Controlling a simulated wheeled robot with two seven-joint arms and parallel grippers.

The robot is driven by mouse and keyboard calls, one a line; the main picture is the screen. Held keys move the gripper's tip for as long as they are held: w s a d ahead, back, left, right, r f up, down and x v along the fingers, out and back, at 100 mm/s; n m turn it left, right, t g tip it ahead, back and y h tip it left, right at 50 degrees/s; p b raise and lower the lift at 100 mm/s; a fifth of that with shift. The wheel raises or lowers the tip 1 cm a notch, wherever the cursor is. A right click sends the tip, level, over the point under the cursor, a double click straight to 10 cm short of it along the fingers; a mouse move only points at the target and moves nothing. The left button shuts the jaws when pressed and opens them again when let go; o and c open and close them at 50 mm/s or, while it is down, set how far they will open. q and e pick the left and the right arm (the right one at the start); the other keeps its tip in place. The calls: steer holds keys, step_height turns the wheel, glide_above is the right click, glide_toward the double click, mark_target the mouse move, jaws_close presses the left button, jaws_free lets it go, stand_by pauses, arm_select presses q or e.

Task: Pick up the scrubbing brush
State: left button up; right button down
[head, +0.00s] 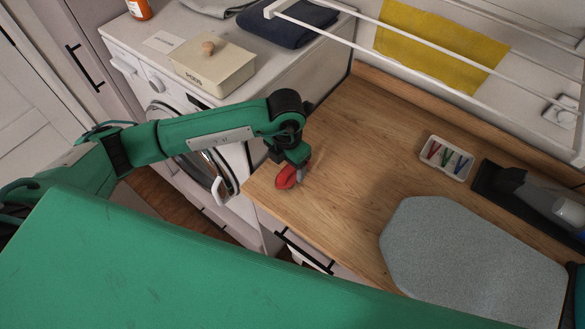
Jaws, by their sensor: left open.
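A small red object (285,178), which looks like the scrubbing brush, lies on the wooden counter (345,150) near its left front corner. My left gripper (296,176) points down right at it, with the jaws open. The gripper hides part of the red object, and I cannot tell whether the fingers touch it. My right gripper is not in view.
A grey ironing pad (470,250) lies on the right of the counter. Behind it are a white tray (446,157) of colored pegs and a dark object (510,185). A lidded box (212,70) stands on the washing machine. A white rack (430,42) hangs above the counter's back.

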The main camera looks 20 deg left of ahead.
mark_target(288, 168)
arm_select(q)
steer(key=shift+f+p, duration=0.25)
steer(key=shift+p, duration=0.1)
step_height(288, 168, down, 4)
steer(key=shift+w+d+p, duration=0.1)
steer(key=shift+p, duration=1.1)
steer(key=shift+f, duration=0.3)
steer(key=c, duration=0.9)
steer(key=shift+c, duration=1.1)
